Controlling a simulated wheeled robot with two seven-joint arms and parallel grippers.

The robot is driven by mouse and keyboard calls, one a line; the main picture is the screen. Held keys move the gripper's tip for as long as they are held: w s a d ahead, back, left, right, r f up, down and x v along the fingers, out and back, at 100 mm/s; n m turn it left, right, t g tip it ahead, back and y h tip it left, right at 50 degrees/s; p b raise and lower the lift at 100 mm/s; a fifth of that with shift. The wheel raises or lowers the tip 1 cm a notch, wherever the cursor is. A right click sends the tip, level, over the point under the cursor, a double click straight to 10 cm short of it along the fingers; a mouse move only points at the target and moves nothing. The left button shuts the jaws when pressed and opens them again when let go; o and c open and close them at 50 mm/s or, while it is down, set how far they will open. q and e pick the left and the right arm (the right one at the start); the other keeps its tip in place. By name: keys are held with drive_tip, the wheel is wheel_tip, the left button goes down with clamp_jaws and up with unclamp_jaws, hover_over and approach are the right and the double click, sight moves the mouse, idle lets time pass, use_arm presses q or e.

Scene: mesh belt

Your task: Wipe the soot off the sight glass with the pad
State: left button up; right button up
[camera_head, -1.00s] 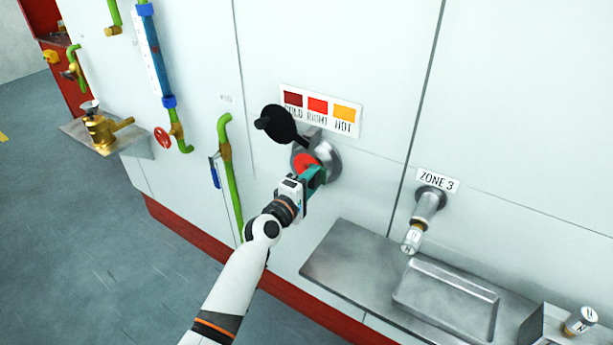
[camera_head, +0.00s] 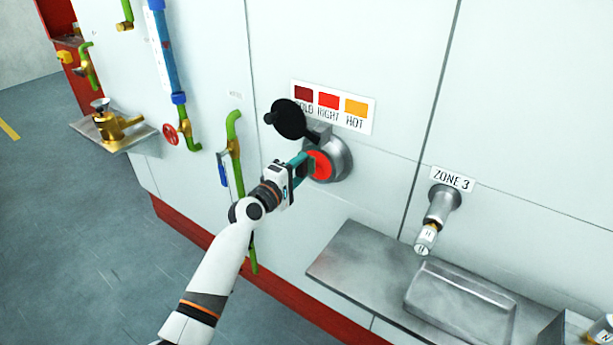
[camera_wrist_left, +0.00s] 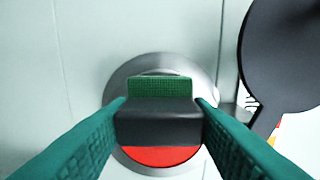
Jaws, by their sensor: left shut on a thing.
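The sight glass (camera_head: 320,166) glows red inside a round metal rim (camera_head: 343,160) on the pale wall. Its black cover (camera_head: 288,119) is swung up and to the left. My left gripper (camera_head: 304,163) is at the left side of the glass, with its green fingers pointing at it. In the left wrist view the fingers are shut on the pad (camera_wrist_left: 158,120), a dark block with a green textured face. The pad hides much of the glass there; a red strip (camera_wrist_left: 158,156) shows below it. I cannot tell whether the pad touches the glass. My right gripper is not in view.
A colour plate (camera_head: 330,106) reading cold, right and hot is above the glass. A green pipe (camera_head: 234,160) runs left of my arm. A metal shelf (camera_head: 350,255) with a recessed tray and the Zone 3 fitting (camera_head: 436,215) are at the right.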

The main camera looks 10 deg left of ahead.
use_arm(q)
drive_tip(key=shift+w+a, duration=0.15)
drive_tip(key=shift+a, duration=0.2)
drive_tip(key=shift+s+a+p, duration=0.1)
drive_tip(key=shift+s+p, duration=0.2)
drive_tip(key=shift+s, duration=0.15)
drive_tip(key=p+v, duration=0.1)
drive_tip(key=v, duration=0.2)
drive_tip(key=shift+s+a+r, duration=0.1)
drive_tip(key=shift+s, duration=0.15)
drive_tip(key=shift+p+v, duration=0.3)
drive_tip(key=shift+v, duration=0.5)
drive_tip(key=v, duration=0.3)
drive_tip(key=shift+p, duration=0.4)
